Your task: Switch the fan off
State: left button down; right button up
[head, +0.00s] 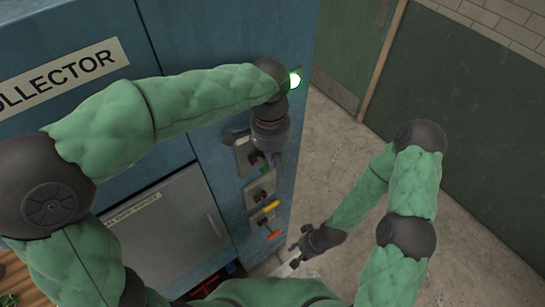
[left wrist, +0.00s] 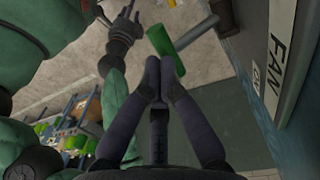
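The fan switch's green lever handle (left wrist: 182,40) shows in the left wrist view, just beyond my left fingertips (left wrist: 162,64). Its green end (head: 265,172) also shows in the head view, below my left gripper (head: 268,156). My left fingers are together and look empty; I cannot tell whether they touch the handle. The FAN label (left wrist: 281,42) and a small ON label (left wrist: 257,80) are on the panel at right in the wrist view. A green lamp (head: 295,80) is lit. My right gripper (head: 299,250) hangs low, apart from the switches, its fingers spread and empty.
The blue cabinet (head: 235,45) carries a label ending in "OLLECTOR" (head: 65,75). Below the fan switch are further switch boxes, with a yellow handle (head: 271,207) and an orange handle (head: 273,235). Open concrete floor (head: 335,150) lies right of the cabinet, before a green wall (head: 460,110).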

pick_arm(q)
jog(key=shift+s+d+f, duration=0.15)
jog(key=shift+s+f, duration=0.05)
jog(key=shift+s+f+t+y+b, duration=0.2)
jog(key=shift+t+y+b, duration=0.1)
jog(key=shift+t+b, duration=0.15)
notch_tip(320, 180, down, 10)
jog(key=s+d+t+y+b, duration=0.1)
jog(key=t+y+b, duration=0.4)
jog(key=b, duration=0.9)
jog(key=shift+s+d+r+t+y, duration=0.15)
jog(key=shift+s+r+t+y, duration=0.2)
jog(key=shift+t, duration=1)
jog(key=shift+f, duration=0.25)
